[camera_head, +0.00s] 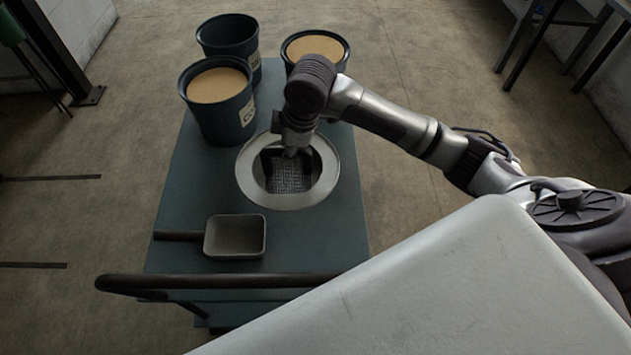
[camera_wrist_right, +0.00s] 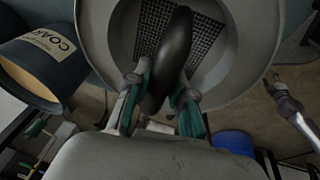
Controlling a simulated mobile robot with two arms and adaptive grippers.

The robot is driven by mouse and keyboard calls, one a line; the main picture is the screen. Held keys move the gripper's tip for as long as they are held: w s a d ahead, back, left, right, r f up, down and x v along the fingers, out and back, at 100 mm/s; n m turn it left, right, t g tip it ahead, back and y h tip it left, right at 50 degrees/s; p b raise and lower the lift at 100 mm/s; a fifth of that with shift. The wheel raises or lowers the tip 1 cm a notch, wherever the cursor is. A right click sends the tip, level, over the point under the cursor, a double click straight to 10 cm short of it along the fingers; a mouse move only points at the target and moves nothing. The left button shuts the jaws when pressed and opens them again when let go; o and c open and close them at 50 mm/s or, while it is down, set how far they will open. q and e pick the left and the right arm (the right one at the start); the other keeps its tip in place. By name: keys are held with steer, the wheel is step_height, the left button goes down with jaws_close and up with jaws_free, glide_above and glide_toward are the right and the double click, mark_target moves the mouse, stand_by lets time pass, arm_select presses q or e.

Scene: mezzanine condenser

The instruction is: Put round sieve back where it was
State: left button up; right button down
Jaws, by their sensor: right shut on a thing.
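The round sieve (camera_head: 326,182) is a pale metal ring with a dark square mesh at its bottom. It shows over the middle of the blue-grey cart top; whether it rests there or hangs just above, I cannot tell. My right gripper (camera_head: 291,151) reaches down over its far inner side. In the right wrist view the gripper (camera_wrist_right: 160,98) is shut on a dark, rounded bar of the sieve (camera_wrist_right: 246,50), its handle or rim. The mesh shows beyond it. A small silver arm end, seemingly my left gripper (camera_wrist_right: 274,86), shows at the right of that view.
The cart top (camera_head: 185,195) carries a tan-filled bucket (camera_head: 226,121), a second tan-filled bucket (camera_head: 345,62), a dark bucket (camera_head: 222,48) at the back, and a rectangular scoop (camera_head: 236,250) at front left. A dark handlebar (camera_head: 215,283) crosses the near edge.

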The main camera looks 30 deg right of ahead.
step_height(320, 180, down, 4)
steer(key=b, duration=0.2)
steer(key=shift+r+b, duration=0.15)
steer(key=shift+b, duration=0.2)
steer(key=shift+w+d+f, duration=0.1)
steer(key=shift+d+f, duration=0.1)
arm_select(q)
steer(key=shift+w+a+f+b, duration=0.1)
steer(key=shift+w+f+b, duration=0.05)
steer(key=shift+f, duration=0.65)
steer(key=shift+w+a+f+b, duration=0.1)
steer(key=shift+w+f+b, duration=0.1)
steer(key=shift+f, duration=0.6)
steer(key=shift+w+f+b, duration=0.1)
steer(key=shift+w+f, duration=0.05)
steer(key=shift+f, duration=0.65)
arm_select(e)
steer(key=shift+w+d+f, duration=0.95)
steer(key=shift+d+f, duration=0.65)
steer(key=shift+f, duration=0.15)
steer(key=shift+w+d+f, duration=1)
steer(key=shift+d+f, duration=0.6)
steer(key=shift+f, duration=0.2)
steer(key=shift+w+d+f, duration=0.95)
steer(key=shift+d+f, duration=0.65)
steer(key=shift+f, duration=0.15)
steer(key=c, duration=1)
jaws_free()
steer(key=shift+f, duration=0.1)
